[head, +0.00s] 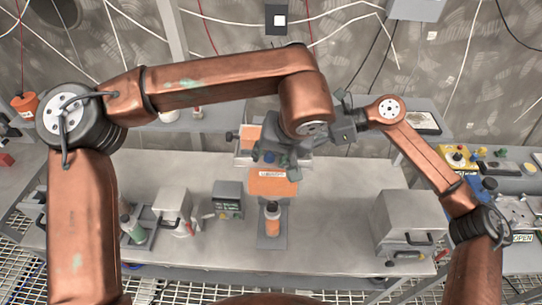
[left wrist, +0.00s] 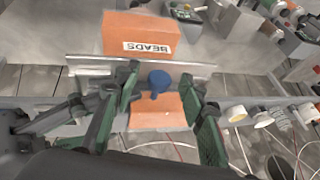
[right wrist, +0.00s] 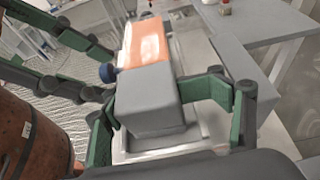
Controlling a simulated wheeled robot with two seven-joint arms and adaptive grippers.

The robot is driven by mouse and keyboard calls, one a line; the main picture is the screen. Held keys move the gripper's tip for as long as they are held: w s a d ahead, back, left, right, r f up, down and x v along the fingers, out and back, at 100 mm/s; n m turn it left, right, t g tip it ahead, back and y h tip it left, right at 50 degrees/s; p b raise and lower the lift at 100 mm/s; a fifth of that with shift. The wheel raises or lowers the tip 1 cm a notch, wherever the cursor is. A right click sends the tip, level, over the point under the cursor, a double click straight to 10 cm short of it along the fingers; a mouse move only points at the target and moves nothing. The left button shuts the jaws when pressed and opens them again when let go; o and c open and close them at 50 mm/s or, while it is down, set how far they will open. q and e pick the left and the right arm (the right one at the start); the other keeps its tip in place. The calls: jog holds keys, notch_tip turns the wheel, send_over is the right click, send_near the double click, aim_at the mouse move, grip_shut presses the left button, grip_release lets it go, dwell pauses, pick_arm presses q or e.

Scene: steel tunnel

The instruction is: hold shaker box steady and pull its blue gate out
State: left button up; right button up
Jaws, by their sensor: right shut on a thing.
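The shaker box is a grey body with an orange top face (right wrist: 145,45) in the right wrist view. My right gripper (right wrist: 170,110) is shut on its grey end, one finger on each side. A blue knob (left wrist: 158,82), apparently the gate's handle, stands out from the box; it also shows in the right wrist view (right wrist: 107,72). My left gripper (left wrist: 160,88) is open, its fingers on either side of the knob. I cannot tell if they touch it. In the head view my left gripper (head: 277,160) hangs at the box, which it partly hides.
An orange block labelled BEADS (head: 272,183) is just in front of the left gripper. An orange-filled bottle (head: 272,218) stands nearer on the bench. Grey cases stand left (head: 172,205) and right (head: 405,222). Bare bench lies between bottle and right case.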

pick_arm(q)
jog(key=shift+c, duration=0.5)
grip_shut()
